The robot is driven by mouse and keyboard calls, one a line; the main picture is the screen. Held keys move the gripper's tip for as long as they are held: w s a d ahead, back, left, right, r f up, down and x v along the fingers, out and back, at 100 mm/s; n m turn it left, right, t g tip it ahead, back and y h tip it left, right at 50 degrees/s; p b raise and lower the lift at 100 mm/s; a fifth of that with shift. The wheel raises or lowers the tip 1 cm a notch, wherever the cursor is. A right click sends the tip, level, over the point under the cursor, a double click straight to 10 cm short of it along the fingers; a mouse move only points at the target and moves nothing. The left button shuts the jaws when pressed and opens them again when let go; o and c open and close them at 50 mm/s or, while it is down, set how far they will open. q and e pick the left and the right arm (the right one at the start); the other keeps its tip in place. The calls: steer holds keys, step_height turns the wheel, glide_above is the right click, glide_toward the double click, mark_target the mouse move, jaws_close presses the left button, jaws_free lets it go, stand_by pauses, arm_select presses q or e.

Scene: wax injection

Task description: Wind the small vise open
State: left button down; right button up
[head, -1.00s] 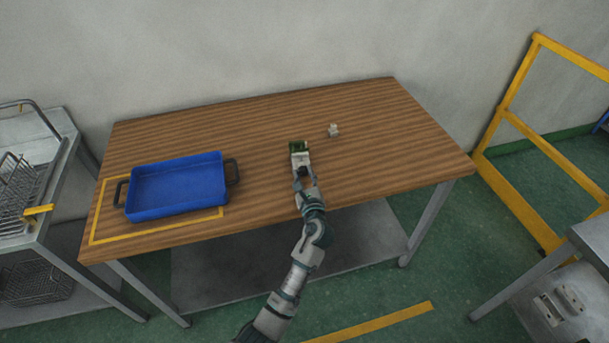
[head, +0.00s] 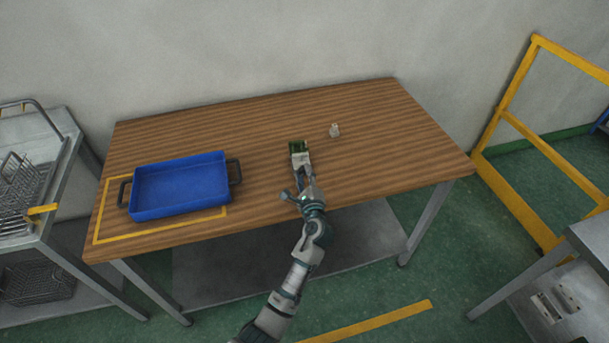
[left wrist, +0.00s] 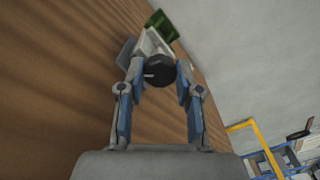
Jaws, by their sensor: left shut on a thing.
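The small vise (head: 299,156) stands on the wooden table near the middle, with a pale grey body and green at its far end. In the left wrist view the vise's pale body (left wrist: 152,42) and green part (left wrist: 163,24) lie beyond the fingers. A dark round knob (left wrist: 159,70) is at its near end. My left gripper (head: 302,174) reaches in from the table's front edge and is shut on the knob, one finger on each side. The knob is mostly hidden in the head view. My right gripper is not in view.
A blue tray (head: 180,187) with dark handles sits at the left of the table (head: 390,150), on a yellow outline. Wire baskets are on a rack at far left. A yellow rail (head: 511,117) stands at right.

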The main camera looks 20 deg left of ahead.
arm_select(q)
steer(key=shift+n, duration=0.6)
steer(key=c, duration=0.8)
jaws_free()
steer(key=shift+a, duration=0.1)
steer(key=shift+o, duration=0.2)
steer(key=v, duration=1.2)
